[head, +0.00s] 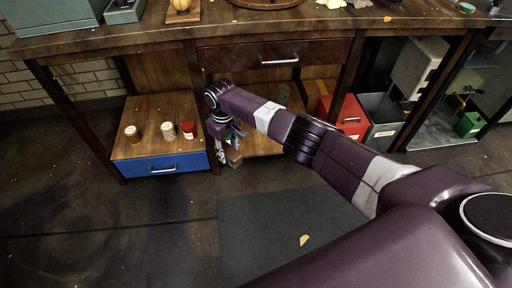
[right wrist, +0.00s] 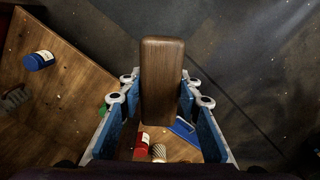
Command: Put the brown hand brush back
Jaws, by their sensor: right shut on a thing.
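The brown hand brush (right wrist: 162,80) shows in the right wrist view as a dark wooden block, upright in the picture between the two fingers. My right gripper (right wrist: 160,100) is shut on it, with the blue finger pads on both sides of the wood. In the head view my right gripper (head: 228,150) hangs in front of the bench's lower shelf, and the brush (head: 234,158) shows small at its fingers. Its bristles cannot be made out. My left gripper does not show.
A wooden bench (head: 130,38) spans the back. Its lower left shelf (head: 150,112) holds a brown jar (head: 132,133), a white jar (head: 169,131) and a red jar (head: 188,130) above a blue drawer (head: 162,166). A red box (head: 352,118) and a grey bin (head: 382,120) stand to the right.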

